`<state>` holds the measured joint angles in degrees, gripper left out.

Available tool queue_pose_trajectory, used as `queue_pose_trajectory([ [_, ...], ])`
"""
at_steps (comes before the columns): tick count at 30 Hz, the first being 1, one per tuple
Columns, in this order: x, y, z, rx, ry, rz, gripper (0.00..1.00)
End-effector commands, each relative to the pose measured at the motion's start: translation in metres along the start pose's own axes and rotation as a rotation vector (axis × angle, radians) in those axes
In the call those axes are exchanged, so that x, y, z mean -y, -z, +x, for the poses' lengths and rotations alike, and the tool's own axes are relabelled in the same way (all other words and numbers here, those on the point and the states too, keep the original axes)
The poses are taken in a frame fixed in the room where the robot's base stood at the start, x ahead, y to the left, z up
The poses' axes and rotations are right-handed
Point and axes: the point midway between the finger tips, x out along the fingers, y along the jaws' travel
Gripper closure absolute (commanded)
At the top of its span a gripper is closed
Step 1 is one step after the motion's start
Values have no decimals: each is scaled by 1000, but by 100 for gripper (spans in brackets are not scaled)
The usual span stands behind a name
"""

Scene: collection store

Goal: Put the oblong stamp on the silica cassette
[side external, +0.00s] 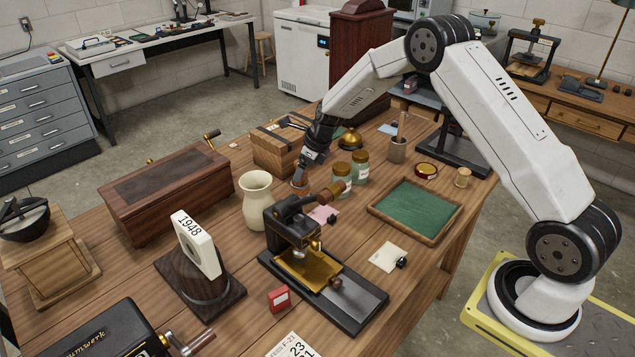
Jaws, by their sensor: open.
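My gripper (306,172) is open and points down at the back middle of the wooden table, in the side external view. A small brown object (299,188) shows right at its fingertips; I cannot tell its shape or whether the fingers touch it. I cannot tell surely which thing is the oblong stamp. Small dark pieces lie by the pink card (322,214) and by the white card (386,258). The silica cassette is not clearly identifiable either; a small red box with a white label (278,298) stands near the front.
A cream vase (257,200) stands left of my gripper, and two lidded jars (342,180) stand to its right. A black and brass press (292,232) is in front. A wooden box (276,153) is behind. A green-lined tray (416,208) lies right.

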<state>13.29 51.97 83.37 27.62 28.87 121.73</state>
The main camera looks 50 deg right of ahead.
Motion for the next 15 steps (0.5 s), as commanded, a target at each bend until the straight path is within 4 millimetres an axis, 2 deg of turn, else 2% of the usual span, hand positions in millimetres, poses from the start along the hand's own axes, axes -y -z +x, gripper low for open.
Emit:
queue_pose_trajectory([
  [15, 0, 0, -71, 1, 1, 1, 0],
])
